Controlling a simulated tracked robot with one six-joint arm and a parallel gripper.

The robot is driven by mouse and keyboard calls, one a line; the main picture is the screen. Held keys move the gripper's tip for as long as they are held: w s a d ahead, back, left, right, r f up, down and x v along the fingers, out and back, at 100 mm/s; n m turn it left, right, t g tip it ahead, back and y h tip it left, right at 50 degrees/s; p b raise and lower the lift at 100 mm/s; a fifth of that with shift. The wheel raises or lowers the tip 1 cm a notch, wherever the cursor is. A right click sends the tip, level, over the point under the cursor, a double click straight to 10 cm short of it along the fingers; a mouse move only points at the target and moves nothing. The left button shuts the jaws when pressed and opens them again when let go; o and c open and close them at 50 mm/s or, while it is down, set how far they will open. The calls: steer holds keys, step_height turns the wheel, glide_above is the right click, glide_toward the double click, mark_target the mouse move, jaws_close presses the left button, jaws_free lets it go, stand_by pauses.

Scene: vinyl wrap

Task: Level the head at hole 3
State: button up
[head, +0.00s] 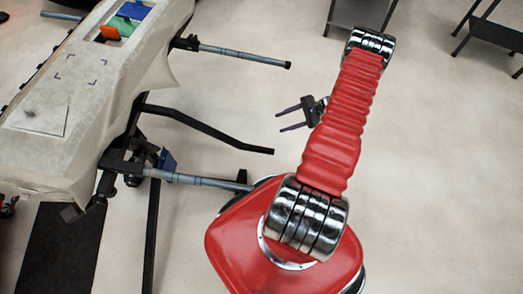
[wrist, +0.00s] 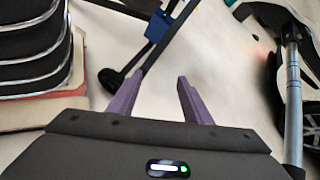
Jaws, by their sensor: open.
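My gripper (head: 279,121) is open and empty. I cannot make out a numbered hole or a head to level in either view. The long bench (head: 85,75) with a beige cover lies at the left. A cutout near its top holds blue (head: 134,10), green (head: 121,26) and orange (head: 109,33) items.
Two metal rods, an upper one (head: 240,53) and a lower one (head: 200,181), stick out right from the bench. A bent black bar (head: 215,130) lies between them. A small card (head: 40,118) rests on the cover. Floor around my gripper is clear. Dark tables (head: 495,35) stand at upper right.

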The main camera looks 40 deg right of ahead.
mark_target(267, 150)
steer(key=s+a+f+m+t, duration=0.1)
steer(key=s+f+m+t, duration=0.1)
steer(key=f, duration=0.5)
steer(key=s+f+m+t, duration=0.2)
steer(key=s+f+m, duration=0.1)
steer(key=s+f, duration=0.2)
step_height(267, 150, down, 3)
steer(key=shift+a+r+h, duration=0.2)
steer(key=shift+a+h, duration=0.15)
steer(key=shift+h, duration=0.05)
steer(key=x, duration=1.4)
steer(key=shift+d, duration=0.1)
steer(key=shift+c, duration=0.6)
steer(key=shift+s, duration=0.1)
jaws_close()
